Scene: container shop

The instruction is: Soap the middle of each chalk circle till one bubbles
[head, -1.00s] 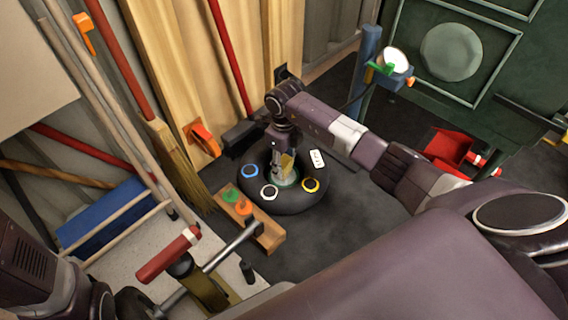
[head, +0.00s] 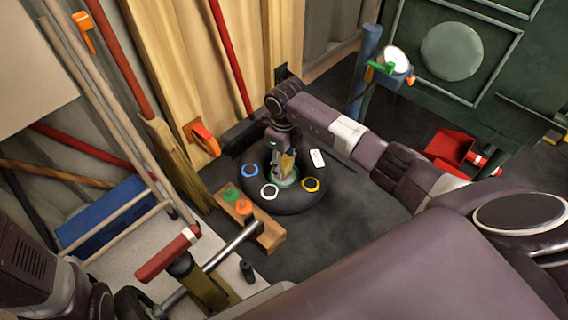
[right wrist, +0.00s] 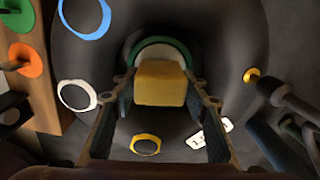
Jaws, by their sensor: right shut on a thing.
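A dark inner tube (head: 293,200) lies flat on the floor. On it are a blue circle (head: 250,171), a white circle (head: 269,192) and a yellow circle (head: 311,185). They also show in the right wrist view: blue (right wrist: 88,32), white (right wrist: 77,97), yellow (right wrist: 146,144). A green-rimmed round dish (right wrist: 187,52) with something pale inside sits in the tube's hole. My right gripper (right wrist: 170,98) points down over it, shut on a yellow sponge-like block (right wrist: 161,82). The block hides part of the dish; I cannot tell whether they touch. I see no bubbles. My left gripper is not clearly visible.
A wooden block (head: 265,236) with green and orange discs lies left of the tube. A red-handled tool (head: 168,254) stands nearer. A white tag (head: 317,158) lies on the tube. Brooms lean at left. A red dustpan (head: 449,147) and a blue post (head: 366,72) stand right.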

